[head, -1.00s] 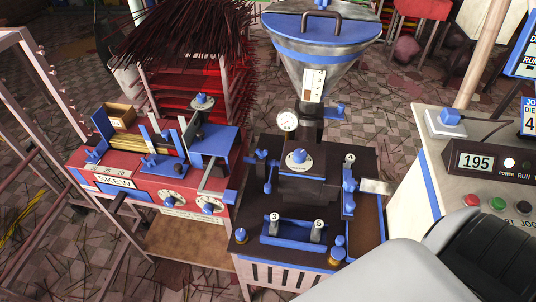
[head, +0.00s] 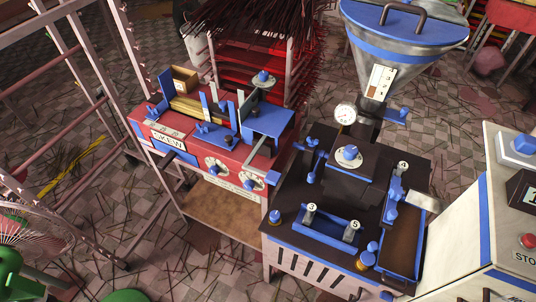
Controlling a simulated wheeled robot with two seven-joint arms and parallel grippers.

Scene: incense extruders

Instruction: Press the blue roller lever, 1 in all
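Several blue levers and knobs show, and I cannot tell for certain which is the roller lever. The red machine (head: 190,150), labelled SKEW, stands left of centre and carries blue plates, rods and a blue block (head: 267,122). A blue handle (head: 397,115) sticks out beside the hopper's neck, and a blue knob (head: 349,153) sits on the middle block. Neither of my grippers is in view.
A white control cabinet (head: 455,240) with a red stop button (head: 528,241) stands at the right. A fan (head: 30,240) is at the lower left. Pink metal racks (head: 85,70) stand at the left. Littered tiled floor lies between them.

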